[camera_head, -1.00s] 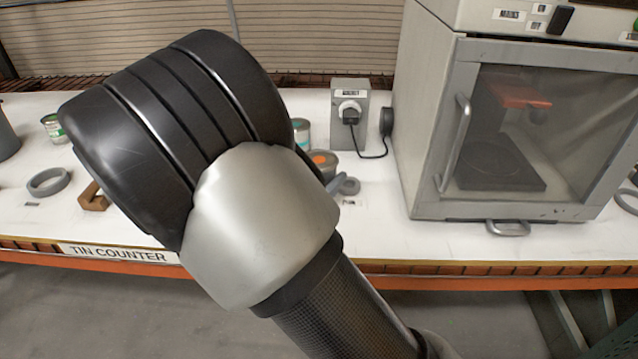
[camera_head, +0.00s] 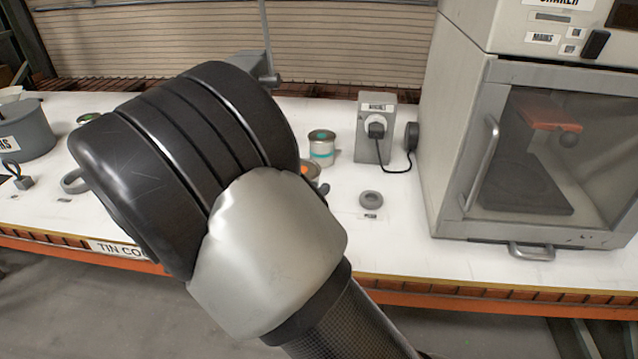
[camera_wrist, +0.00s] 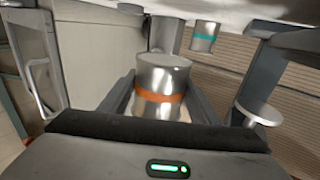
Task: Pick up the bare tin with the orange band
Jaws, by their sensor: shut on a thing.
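The bare metal tin with the orange band (camera_wrist: 160,82) sits between the two fingers of my gripper (camera_wrist: 160,100) in the wrist view. The gripper is shut on its sides. In the head view, only part of this tin's orange-marked top (camera_head: 308,170) shows past my arm, which hides the rest and most of the gripper. I cannot tell whether its base touches the counter. A second tin with a teal band (camera_head: 321,148) stands just behind it on the counter; it also shows in the wrist view (camera_wrist: 204,38), apart from my gripper.
A grey socket box (camera_head: 374,135) with a plug and cable stands right of the tins. A grey ring (camera_head: 370,198) lies on the white counter (camera_head: 400,250). A large glass-doored cabinet (camera_head: 480,150) blocks the right. A grey pot (camera_head: 30,130) stands at far left.

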